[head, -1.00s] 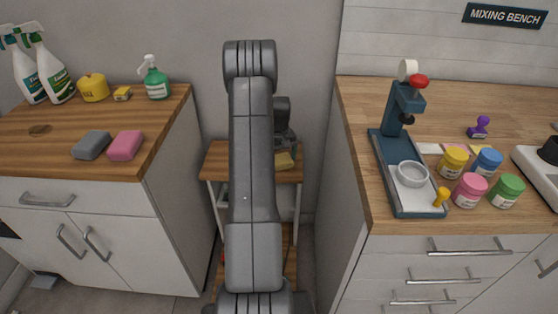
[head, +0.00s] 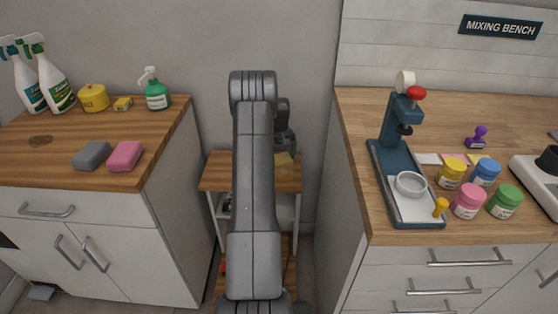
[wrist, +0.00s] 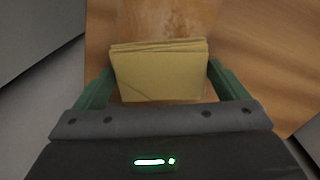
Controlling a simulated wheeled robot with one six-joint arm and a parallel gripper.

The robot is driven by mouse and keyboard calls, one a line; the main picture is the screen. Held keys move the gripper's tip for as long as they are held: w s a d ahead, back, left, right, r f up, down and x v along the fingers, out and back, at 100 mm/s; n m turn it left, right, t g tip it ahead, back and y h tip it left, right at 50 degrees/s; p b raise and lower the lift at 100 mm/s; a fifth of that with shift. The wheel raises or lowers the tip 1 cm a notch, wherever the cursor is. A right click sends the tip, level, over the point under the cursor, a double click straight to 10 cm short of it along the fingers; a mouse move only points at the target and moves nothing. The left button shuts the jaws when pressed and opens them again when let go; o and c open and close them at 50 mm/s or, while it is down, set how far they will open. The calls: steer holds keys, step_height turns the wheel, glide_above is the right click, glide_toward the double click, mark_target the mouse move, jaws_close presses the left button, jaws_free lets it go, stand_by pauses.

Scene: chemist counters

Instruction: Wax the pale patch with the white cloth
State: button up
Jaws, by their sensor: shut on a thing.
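My gripper (wrist: 160,88) is shut on a folded yellow cloth (wrist: 160,75), its green fingers at either side. I see no white cloth. The cloth is over the wooden top of a small stand (head: 217,172) between the counters; I cannot tell whether it touches the wood. A paler, blotchy patch (wrist: 168,20) shows on the wood just beyond the cloth in the wrist view.
The left counter (head: 25,165) bears a grey sponge (head: 92,155), a pink sponge (head: 126,156) and spray bottles (head: 55,80). The right counter (head: 400,232) bears a blue press (head: 390,150) and several coloured jars (head: 468,200). Both cabinets flank the stand closely.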

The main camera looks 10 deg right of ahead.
mark_target(283, 182)
steer(key=shift+w+d+f, duration=0.1)
steer(key=shift+w, duration=0.2)
steer(key=shift+s+d, duration=0.2)
steer(key=shift+d, duration=0.75)
steer(key=shift+s+a+b, duration=0.25)
steer(key=shift+s+a, duration=0.15)
steer(key=shift+s, duration=1.45)
steer(key=shift+s+a+b, duration=0.3)
steer(key=shift+s+a, duration=0.05)
steer(key=shift+s, duration=1.45)
steer(key=shift+s+a+b, duration=0.25)
steer(key=shift+s+a, duration=0.15)
steer(key=shift+s, duration=1.45)
steer(key=shift+w+d+p, duration=0.25)
steer(key=shift+w+d, duration=0.1)
steer(key=shift+w, duration=1.5)
steer(key=shift+w+d+p, duration=0.2)
steer(key=shift+w+d, duration=0.2)
steer(key=shift+w, duration=1.45)
steer(key=shift+w+d+p, duration=0.25)
steer(key=shift+w+d, duration=0.1)
steer(key=shift+w, duration=1.5)
steer(key=shift+r+p, duration=1.55)
steer(key=shift+r, duration=1.6)
